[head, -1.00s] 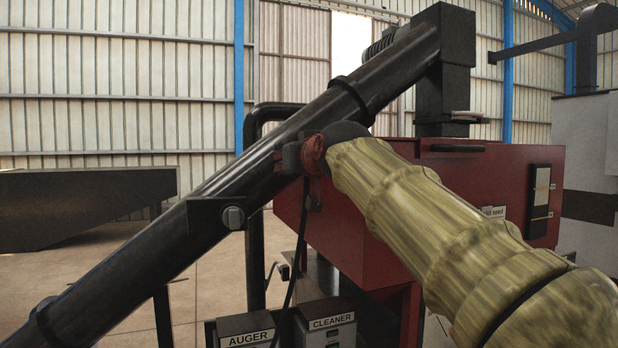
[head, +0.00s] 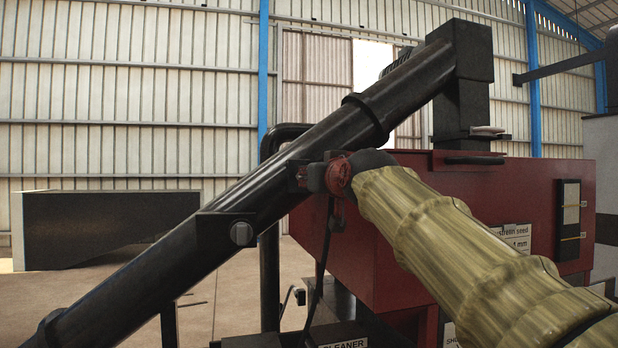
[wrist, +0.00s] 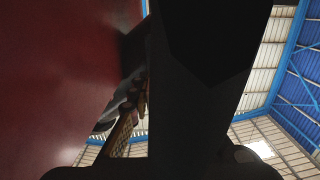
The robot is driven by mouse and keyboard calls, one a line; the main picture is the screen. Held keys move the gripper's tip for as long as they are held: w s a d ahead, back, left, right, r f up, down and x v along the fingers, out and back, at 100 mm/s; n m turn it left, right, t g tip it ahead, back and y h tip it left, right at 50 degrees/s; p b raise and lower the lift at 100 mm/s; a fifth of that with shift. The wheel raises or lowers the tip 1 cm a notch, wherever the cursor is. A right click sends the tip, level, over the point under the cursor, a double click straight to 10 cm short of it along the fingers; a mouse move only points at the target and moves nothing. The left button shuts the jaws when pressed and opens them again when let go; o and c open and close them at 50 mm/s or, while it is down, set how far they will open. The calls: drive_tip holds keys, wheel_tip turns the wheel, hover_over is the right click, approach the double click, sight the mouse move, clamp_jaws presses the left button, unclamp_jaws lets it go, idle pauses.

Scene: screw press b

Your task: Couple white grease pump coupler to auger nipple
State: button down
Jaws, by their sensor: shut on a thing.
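The black auger tube (head: 290,170) slants up from lower left to upper right in the head view. My gripper (head: 308,178) is in front of its middle stretch, and I cannot tell whether it touches the tube. A dark hose (head: 327,240) hangs down from the gripper. The gripper is shut, and the white coupler in it is hidden from the head camera. In the wrist view a grey-white piece (wrist: 118,105) beside a ridged, brass-coloured part shows partly behind a large dark shape; I cannot tell what they are. I cannot make out the auger nipple.
A red machine body (head: 400,260) stands behind and right of the gripper. A bracket with a round bolt (head: 242,233) sits on the lower tube. Labelled boxes (head: 345,338) stand at the bottom edge. A dark trough (head: 100,228) is at far left, with clear floor before it.

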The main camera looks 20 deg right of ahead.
drive_tip(key=shift+w+p, duration=1.15)
drive_tip(key=shift+w, duration=1.4)
drive_tip(key=c, duration=2.2)
unclamp_jaws()
drive_tip(key=c, duration=0.3)
clamp_jaws()
